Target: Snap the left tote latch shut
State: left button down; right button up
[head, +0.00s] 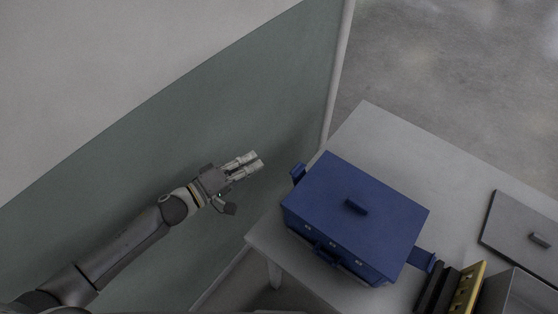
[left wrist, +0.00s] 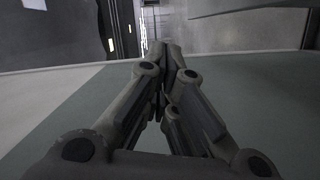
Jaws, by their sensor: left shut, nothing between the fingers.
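A blue tote (head: 322,203) with a closed flat lid (head: 380,200) and a dark grip on top stands on the table. A blue latch (head: 298,173) juts from its left side, close to the wall; I cannot tell its exact angle. Another blue latch (head: 421,259) sticks outward from the right side. My left gripper (head: 257,160) is shut and empty, left of the left latch and apart from it. In the left wrist view its fingers (left wrist: 175,55) are together, and the tote is not recognisable there. My right gripper is not in view.
The pale table (head: 385,130) has free room behind the tote. A grey lid or panel (head: 515,225) with a handle lies at the right. Black and yellow items (head: 468,287) stand near the right latch. A green and white wall (head: 230,110) runs along the left.

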aim_at(300, 176)
pick_arm(q)
jog(key=w+d+f+p, duration=0.1)
jog(key=d, duration=0.6)
jog(key=shift+w+d+f, duration=0.15)
jog(key=shift+d+f, duration=0.05)
